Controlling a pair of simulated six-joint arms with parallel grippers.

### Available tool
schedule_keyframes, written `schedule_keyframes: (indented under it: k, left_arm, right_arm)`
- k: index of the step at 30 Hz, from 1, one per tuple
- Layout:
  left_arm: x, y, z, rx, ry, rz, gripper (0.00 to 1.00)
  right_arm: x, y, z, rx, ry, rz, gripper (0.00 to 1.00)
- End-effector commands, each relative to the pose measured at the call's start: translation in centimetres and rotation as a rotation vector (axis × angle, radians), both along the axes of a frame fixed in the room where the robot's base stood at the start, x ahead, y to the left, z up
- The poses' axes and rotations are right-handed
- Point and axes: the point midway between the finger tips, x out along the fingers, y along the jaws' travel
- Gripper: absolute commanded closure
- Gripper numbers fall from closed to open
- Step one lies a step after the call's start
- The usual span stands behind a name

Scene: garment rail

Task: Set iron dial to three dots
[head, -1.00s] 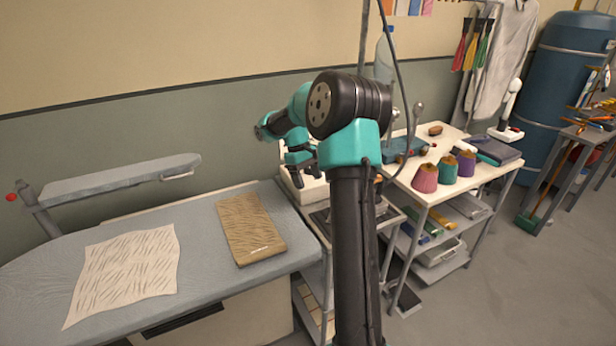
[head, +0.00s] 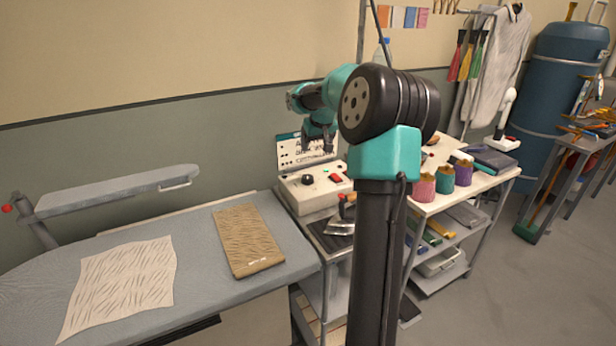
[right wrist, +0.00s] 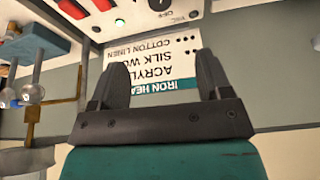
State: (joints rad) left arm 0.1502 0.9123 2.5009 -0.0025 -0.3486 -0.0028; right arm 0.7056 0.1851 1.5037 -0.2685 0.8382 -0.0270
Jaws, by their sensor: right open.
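The iron station (head: 312,196) is a white box with a black dial (head: 308,180) on its sloped front. The dial also shows partly at the top edge of the right wrist view (right wrist: 160,4), upside down near "OFF". A chart behind the box (head: 300,152) lists fabrics with dots; in the right wrist view the chart (right wrist: 155,65) reads upside down. The iron (head: 342,222) rests on the cart beside the box. My right gripper (head: 318,148) is open and empty above the box, in front of the chart; its fingers (right wrist: 155,75) are spread apart. My left gripper is not in view.
The ironing board (head: 200,285) carries a brown pad (head: 248,240) and a patterned cloth (head: 120,285). A white table (head: 425,208) at right holds thread cones (head: 424,188) and boxes. Red parts (head: 336,178) sit on the box beside the dial.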

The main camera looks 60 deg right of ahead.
Motion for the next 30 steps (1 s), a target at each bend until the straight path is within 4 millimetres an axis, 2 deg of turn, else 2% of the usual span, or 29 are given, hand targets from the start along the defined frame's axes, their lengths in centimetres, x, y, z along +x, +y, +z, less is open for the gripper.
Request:
schedule_keyframes:
  k: [8,30]
  left_arm:
    - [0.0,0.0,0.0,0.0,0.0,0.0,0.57]
    - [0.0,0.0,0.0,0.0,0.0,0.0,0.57]
  right_arm:
    - [0.6,-0.4,-1.9,0.001,0.003,0.001,0.28]
    - [4.4,-3.1,-13.3,0.002,0.003,0.001,0.28]
